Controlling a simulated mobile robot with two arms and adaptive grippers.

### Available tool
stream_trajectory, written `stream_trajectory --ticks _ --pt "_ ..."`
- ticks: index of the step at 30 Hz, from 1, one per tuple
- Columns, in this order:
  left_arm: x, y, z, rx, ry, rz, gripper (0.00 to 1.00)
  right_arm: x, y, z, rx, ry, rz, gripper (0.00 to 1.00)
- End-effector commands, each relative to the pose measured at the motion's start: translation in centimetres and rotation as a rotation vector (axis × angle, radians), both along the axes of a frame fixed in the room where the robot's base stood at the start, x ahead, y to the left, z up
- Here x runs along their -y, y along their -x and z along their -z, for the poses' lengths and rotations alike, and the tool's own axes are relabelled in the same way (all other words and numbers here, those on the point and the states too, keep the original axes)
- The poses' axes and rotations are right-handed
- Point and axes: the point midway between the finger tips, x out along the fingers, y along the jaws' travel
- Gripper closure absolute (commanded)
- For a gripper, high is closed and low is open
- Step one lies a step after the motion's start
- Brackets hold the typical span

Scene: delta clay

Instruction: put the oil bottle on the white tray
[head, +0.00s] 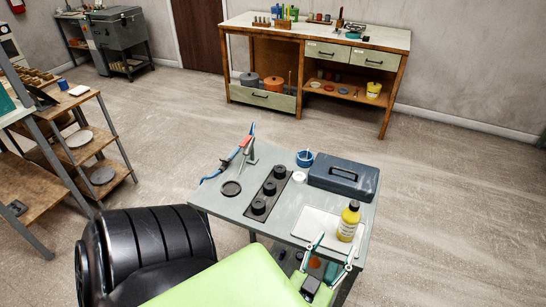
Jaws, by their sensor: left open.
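The yellow oil bottle (349,222) with a black cap stands upright at the front right of the small grey table. Its base appears to rest on the white tray (309,222), toward the tray's right side. My left gripper (334,245) is open and empty at the table's front edge, just in front of the bottle. Its fingers are spread and appear apart from the bottle. The gripper hides part of the tray's front edge. My right gripper is not in view.
A dark blue-grey toolbox (343,180) stands behind the bottle. A black holder with several round wells (268,191), a blue tape roll (305,158) and a soldering iron stand (250,152) are also on the table. A workbench (320,36) is at the back; open floor lies between.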

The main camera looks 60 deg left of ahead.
Motion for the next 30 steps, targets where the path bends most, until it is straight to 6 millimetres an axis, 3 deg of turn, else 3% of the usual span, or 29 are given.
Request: stream_trajectory --ticks 4,7,12,14,16,17,20,23,26,27,30 --pt "0.2 -0.2 -0.3 0.009 0.002 0.009 0.48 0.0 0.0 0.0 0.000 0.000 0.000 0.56" --pt "1.7 -1.4 -1.8 0.066 0.014 0.068 0.48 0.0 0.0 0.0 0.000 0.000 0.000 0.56" --pt "7.4 -4.6 -5.7 0.195 0.036 0.300 0.48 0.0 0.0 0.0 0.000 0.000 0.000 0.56" --pt "9.6 -5.5 -6.0 0.202 0.033 0.390 0.48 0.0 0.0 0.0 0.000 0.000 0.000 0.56" --pt "11.7 -6.4 -4.7 0.165 0.025 0.481 0.48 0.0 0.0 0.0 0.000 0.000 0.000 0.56" --pt "12.5 -6.7 -3.3 0.131 0.020 0.514 0.48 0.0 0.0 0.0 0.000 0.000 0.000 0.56" --pt "13.6 -6.5 4.9 -0.058 0.008 0.586 0.48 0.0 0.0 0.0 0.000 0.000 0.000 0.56" --pt "13.2 -4.7 13.5 -0.251 0.008 0.610 0.48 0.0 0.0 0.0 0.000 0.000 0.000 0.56" --pt "12.2 -1.0 22.4 -0.465 0.018 0.617 0.48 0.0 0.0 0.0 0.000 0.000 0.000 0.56" --pt "11.6 1.0 25.9 -0.556 0.024 0.615 0.48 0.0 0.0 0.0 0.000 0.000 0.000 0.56" --pt "9.9 7.1 33.9 -0.786 0.047 0.601 0.48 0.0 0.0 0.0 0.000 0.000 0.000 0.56"
